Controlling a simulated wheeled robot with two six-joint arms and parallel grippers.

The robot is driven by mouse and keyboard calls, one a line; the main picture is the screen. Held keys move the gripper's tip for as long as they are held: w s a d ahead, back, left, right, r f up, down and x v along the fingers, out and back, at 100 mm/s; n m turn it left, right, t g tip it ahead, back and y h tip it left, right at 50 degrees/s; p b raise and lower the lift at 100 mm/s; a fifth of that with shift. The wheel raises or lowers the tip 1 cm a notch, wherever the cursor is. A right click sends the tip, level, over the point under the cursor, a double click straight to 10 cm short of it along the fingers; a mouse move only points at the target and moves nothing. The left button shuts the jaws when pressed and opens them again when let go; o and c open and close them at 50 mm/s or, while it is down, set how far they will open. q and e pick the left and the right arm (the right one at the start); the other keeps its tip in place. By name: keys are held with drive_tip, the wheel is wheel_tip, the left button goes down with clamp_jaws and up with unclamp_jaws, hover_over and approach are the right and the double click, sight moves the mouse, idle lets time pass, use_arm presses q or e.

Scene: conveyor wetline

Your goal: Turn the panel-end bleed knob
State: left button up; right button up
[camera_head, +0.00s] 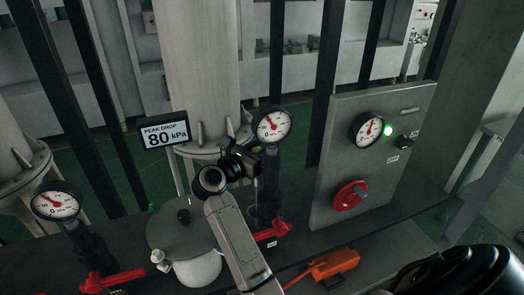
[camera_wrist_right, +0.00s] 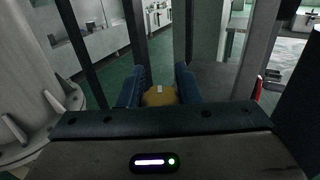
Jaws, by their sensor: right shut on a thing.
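My right gripper (camera_head: 246,160) is in the middle of the head view, in front of the large pale flange and just left of a gauge. In the right wrist view its two blue fingers are shut on a round, yellowish-brown knob (camera_wrist_right: 160,97) with a small pale mark. The head view does not show the knob clearly, as the gripper covers that spot. The grey control panel (camera_head: 330,112) stands to the right, with a gauge (camera_head: 367,130), a lit green lamp, a black switch and a red rotary knob (camera_head: 349,195). My left gripper is not in view.
A sign (camera_head: 166,134) reads "PEAK DROP 80 kPa". Gauges (camera_head: 271,124) and (camera_head: 55,202) stand on dark pipes with red lever handles (camera_head: 112,280). A lidded pale pot (camera_head: 196,268) is left of my forearm; an orange tool (camera_head: 335,263) lies to its right. Dark posts rise behind.

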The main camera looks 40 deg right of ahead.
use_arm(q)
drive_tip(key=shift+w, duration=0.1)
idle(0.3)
use_arm(e)
drive_tip(key=o, duration=1)
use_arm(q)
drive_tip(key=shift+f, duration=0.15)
use_arm(e)
drive_tip(key=shift+a, duration=0.1)
